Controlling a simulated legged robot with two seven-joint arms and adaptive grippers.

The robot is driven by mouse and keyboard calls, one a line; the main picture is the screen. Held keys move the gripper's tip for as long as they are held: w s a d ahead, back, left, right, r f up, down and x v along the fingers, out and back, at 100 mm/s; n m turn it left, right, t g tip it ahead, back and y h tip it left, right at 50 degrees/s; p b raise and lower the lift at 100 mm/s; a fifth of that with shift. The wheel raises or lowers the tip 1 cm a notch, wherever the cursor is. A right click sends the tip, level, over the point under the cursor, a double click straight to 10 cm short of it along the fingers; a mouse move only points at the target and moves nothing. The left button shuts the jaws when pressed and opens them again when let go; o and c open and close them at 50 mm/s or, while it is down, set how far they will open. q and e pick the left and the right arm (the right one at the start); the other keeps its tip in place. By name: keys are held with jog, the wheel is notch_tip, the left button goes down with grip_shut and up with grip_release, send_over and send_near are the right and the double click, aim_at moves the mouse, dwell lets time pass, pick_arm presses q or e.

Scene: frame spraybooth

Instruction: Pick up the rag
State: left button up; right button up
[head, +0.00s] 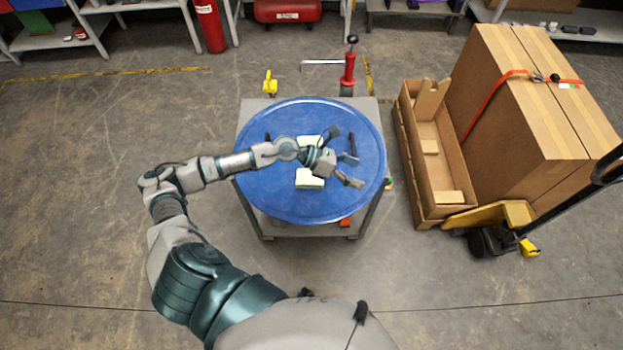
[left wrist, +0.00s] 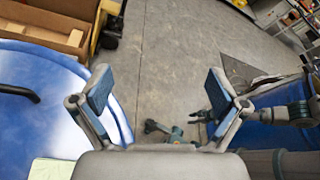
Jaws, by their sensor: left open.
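A pale green, folded-looking cloth, apparently the rag (head: 309,180), lies on the round blue tabletop (head: 285,205). Another pale patch (head: 308,140) shows just beyond my left wrist. My arm covers the space between, so I cannot tell whether both are one piece. A pale green edge (left wrist: 52,168) shows at the lower left of the left wrist view. My left gripper (head: 351,171) is above the tabletop, right of the cloth, with its fingers apart and nothing between them. In the left wrist view, what looks like my right gripper (left wrist: 212,113) is small, its jaw opening unclear.
Dark bars (head: 352,145) lie on the tabletop near the left gripper. A yellow item (head: 269,84) and a red tool (head: 349,70) stand behind the table. An open cardboard tray (head: 428,165), large cartons (head: 525,120) and a pallet jack (head: 490,218) are right. Floor at left is clear.

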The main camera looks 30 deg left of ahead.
pick_arm(q)
jog(key=a+f+m+g+y, duration=0.1)
jog(key=a+f+m+y, duration=0.2)
jog(key=a, duration=0.5)
jog(key=g+y, duration=0.2)
jog(key=y, duration=0.4)
send_near(310, 177)
jog(key=f, duration=0.1)
jog(key=d+f+p, duration=0.1)
jog(key=f, duration=0.1)
jog(key=shift+w+d+f+m+p, duration=0.2)
jog(key=shift+d+f+m+p, duration=0.1)
jog(key=shift+p, duration=0.05)
jog(key=shift+w+d+f, duration=0.1)
jog(key=shift+f, duration=0.5)
jog(key=x, duration=0.2)
jog(key=p+x, duration=0.1)
jog(key=x, duration=0.1)
jog(key=shift+w+f, duration=0.25)
jog(key=shift+f, duration=0.25)
jog(key=shift+d, duration=0.2)
pick_arm(e)
jog(key=s+d+f, duration=0.1)
jog(key=s+f, duration=0.1)
jog(key=s, duration=0.6)
jog(key=shift+s+d, duration=0.15)
jog(key=shift+s, duration=0.25)
jog(key=shift+d, duration=0.15)
